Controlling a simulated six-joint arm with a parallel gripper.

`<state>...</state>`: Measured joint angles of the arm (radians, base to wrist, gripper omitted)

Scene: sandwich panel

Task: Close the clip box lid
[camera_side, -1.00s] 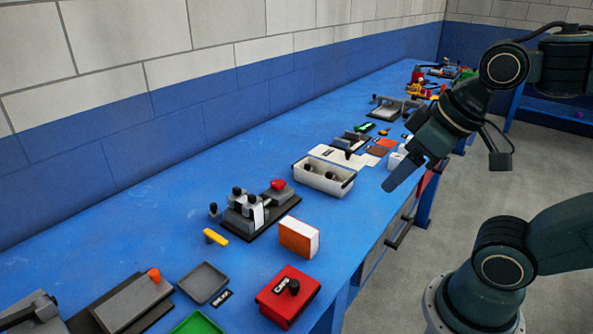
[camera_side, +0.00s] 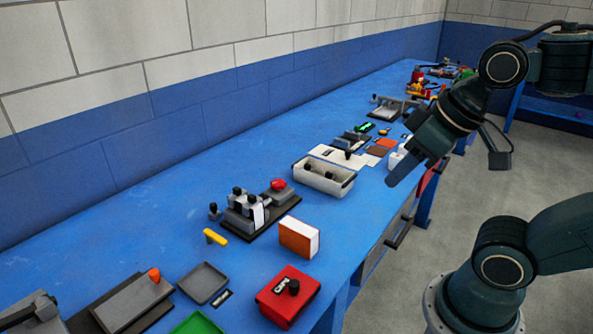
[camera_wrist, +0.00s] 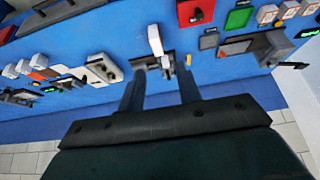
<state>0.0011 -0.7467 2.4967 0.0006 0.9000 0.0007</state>
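A red box (camera_side: 283,305) with a black knob and a small label, too blurred to read surely, stands at the front edge of the bench; its top looks covered. A white open-topped box (camera_side: 325,184) with dark knobs inside stands farther back, and a flat white panel (camera_side: 335,154) lies behind it. I cannot tell surely which is the clip box.
An orange-and-white block (camera_side: 299,239) stands between the red and white boxes. A grey fixture with black knobs (camera_side: 247,212), a yellow piece (camera_side: 215,237) and a grey tray (camera_side: 203,283) lie nearby. The blue bench along the wall (camera_side: 150,225) is largely clear.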

